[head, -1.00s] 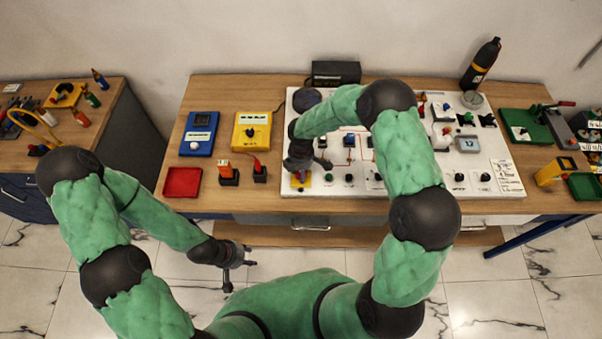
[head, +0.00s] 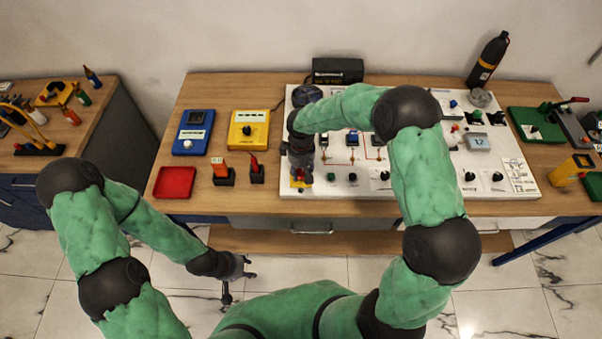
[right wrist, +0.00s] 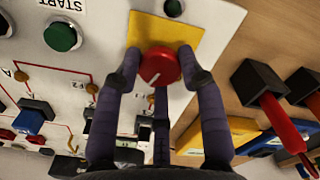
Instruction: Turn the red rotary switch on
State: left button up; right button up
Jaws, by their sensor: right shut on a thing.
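The red rotary switch (right wrist: 160,67) is a round red knob with a white mark, on a yellow plate (right wrist: 185,33) at the board's edge. In the right wrist view my right gripper (right wrist: 160,56) has its dark fingers around the knob, shut on it. In the head view my right gripper (head: 301,176) is over the yellow plate (head: 296,184) at the board's front left corner and mostly hides the knob. My left gripper (head: 240,280) hangs empty in front of the table, fingers apart.
The white board (head: 420,190) also carries a green button (right wrist: 62,36) and several dark knobs.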

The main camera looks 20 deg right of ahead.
aim_at(301, 172)
jog(key=m+b, duration=0.2)
jog(key=m, duration=0.2)
jog(key=shift+m, duration=0.4)
dwell(0.4)
jog(key=o, duration=1.1)
jog(key=shift+o, duration=0.2)
notch_tip(301, 172, up, 12)
